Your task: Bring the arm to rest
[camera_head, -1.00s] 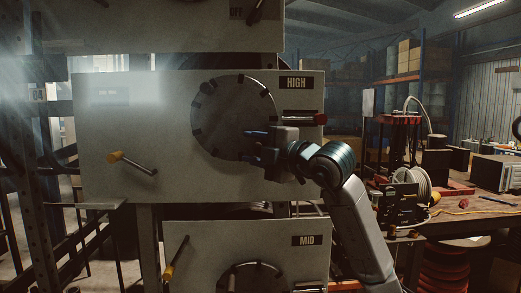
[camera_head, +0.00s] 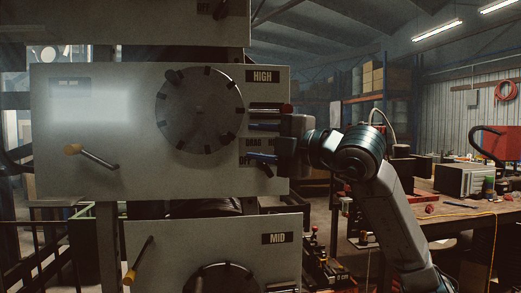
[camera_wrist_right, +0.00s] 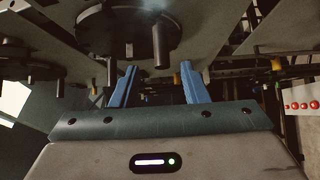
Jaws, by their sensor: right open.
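My right gripper (camera_head: 256,142) is open, its two blue fingers pointing left in front of the right edge of the panel marked HIGH (camera_head: 60,165). The fingers lie to the right of the round dark dial (camera_head: 200,110), apart from it in the picture, and partly cover small lettering. In the right wrist view the blue fingers (camera_wrist_right: 160,85) stand apart with nothing between them. A dark disc (camera_wrist_right: 130,30) with a peg (camera_wrist_right: 162,45) shows above them. My left gripper is in neither view.
The HIGH panel has a yellow-tipped lever (camera_head: 90,156) at left and a dark bar with a red end (camera_head: 270,108) just above the gripper. A MID panel (camera_head: 150,235) with another dial sits below. A cluttered workbench (camera_head: 465,212) stands at the right.

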